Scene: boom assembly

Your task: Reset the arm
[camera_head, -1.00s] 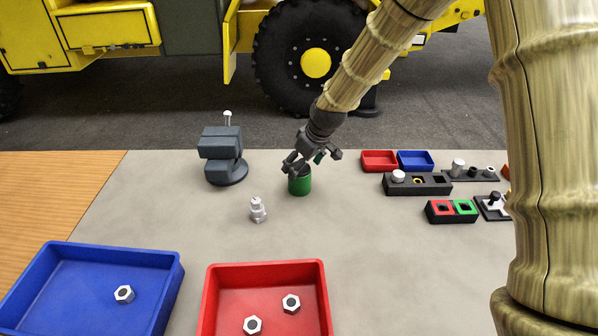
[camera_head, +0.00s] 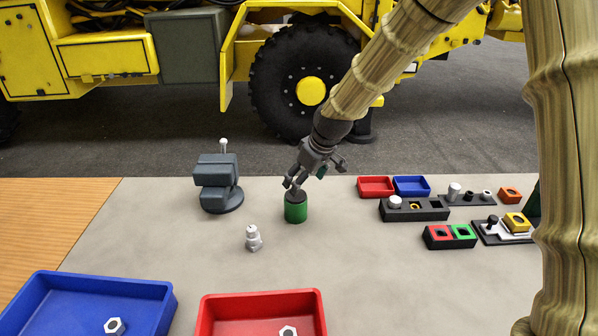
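My gripper (camera_head: 292,184) hangs at the end of my arm over the middle of the table, just above a green cylinder (camera_head: 296,212) with a dark top. The fingers look spread, with one finger near the cylinder's top rim and another out to the right. I cannot tell whether a finger touches the cylinder. Nothing is seen between the fingers. My arm comes down from the upper right.
A grey vise (camera_head: 216,185) and a silver fitting (camera_head: 254,238) stand left of the cylinder. Blue (camera_head: 90,290) and red (camera_head: 262,305) trays with nuts are in front. Small bins and part holders (camera_head: 414,212) sit at right. A yellow vehicle (camera_head: 310,85) stands behind.

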